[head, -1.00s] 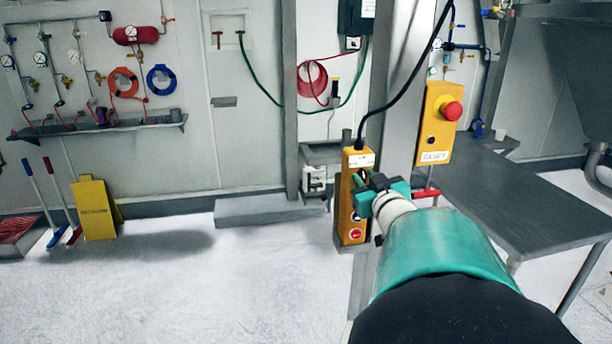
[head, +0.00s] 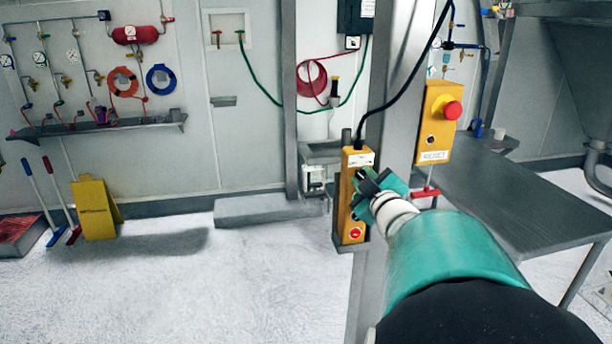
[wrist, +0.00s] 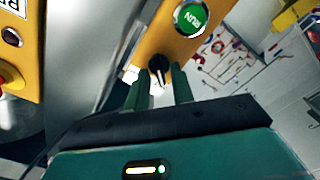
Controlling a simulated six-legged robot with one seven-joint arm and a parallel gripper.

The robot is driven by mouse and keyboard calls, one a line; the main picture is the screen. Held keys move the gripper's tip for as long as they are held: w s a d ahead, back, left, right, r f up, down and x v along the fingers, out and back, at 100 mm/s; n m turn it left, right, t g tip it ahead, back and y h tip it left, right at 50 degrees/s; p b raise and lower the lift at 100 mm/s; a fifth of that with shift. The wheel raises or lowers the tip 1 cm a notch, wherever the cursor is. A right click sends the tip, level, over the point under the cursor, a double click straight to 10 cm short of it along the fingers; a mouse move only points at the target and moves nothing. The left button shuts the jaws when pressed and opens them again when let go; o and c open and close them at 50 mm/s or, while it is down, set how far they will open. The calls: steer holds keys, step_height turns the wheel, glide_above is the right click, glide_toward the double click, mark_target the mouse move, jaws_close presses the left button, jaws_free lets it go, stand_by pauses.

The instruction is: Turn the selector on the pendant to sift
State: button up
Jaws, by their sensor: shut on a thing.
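The yellow pendant (head: 354,162) hangs on a black cable against the grey post, with a red button low on its face. My gripper (head: 364,187) is at the middle of the pendant and hides part of its face in the head view. In the wrist view the pendant (wrist: 153,38) is tilted and shows a green RUN button (wrist: 190,17). The black selector knob (wrist: 159,64) with a pale pointer line sits between my gripper's two green fingers (wrist: 163,82). My gripper is shut on the knob. The position words around the knob are not readable.
A yellow RESET box (head: 437,125) with a red mushroom button (head: 452,110) stands right of the post, close to my arm. A red handle (head: 425,191) sits below it. A grey table (head: 505,205) is at the right.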

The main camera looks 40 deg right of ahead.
stand_by(0.3)
steer(key=o, duration=0.7)
steer(key=shift+c, duration=0.2)
steer(key=shift+s+a, duration=0.1)
